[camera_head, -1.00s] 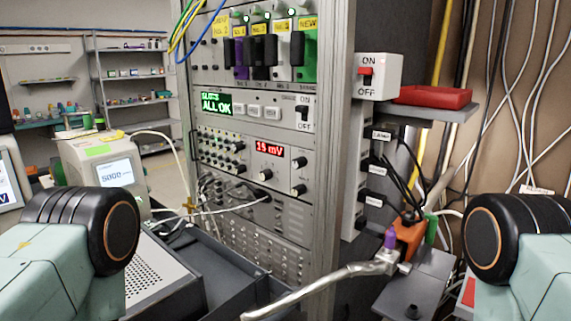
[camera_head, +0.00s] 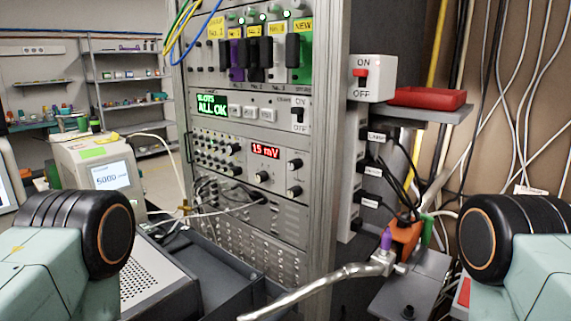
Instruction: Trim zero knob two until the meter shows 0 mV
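The meter (camera_head: 264,150) is a small red display on a grey panel in the rack. It reads 15 mV; I cannot tell whether there is a decimal point. Black knobs sit around it: one below the display (camera_head: 262,177), an upper right one (camera_head: 295,164) and a lower right one (camera_head: 294,191). Several more knobs stand left of the display. The labels are too small to read, so I cannot tell which is zero knob two. Only my arm joints show at the lower left and right; neither gripper is in view.
Above the meter, a green screen (camera_head: 212,105) reads ALL OK. A red-switch ON/OFF box (camera_head: 371,78) is on the rack's right post. A red tray (camera_head: 427,97) sits on a shelf. A metal tube (camera_head: 318,289) crosses low in front. Cables hang before the lower rack.

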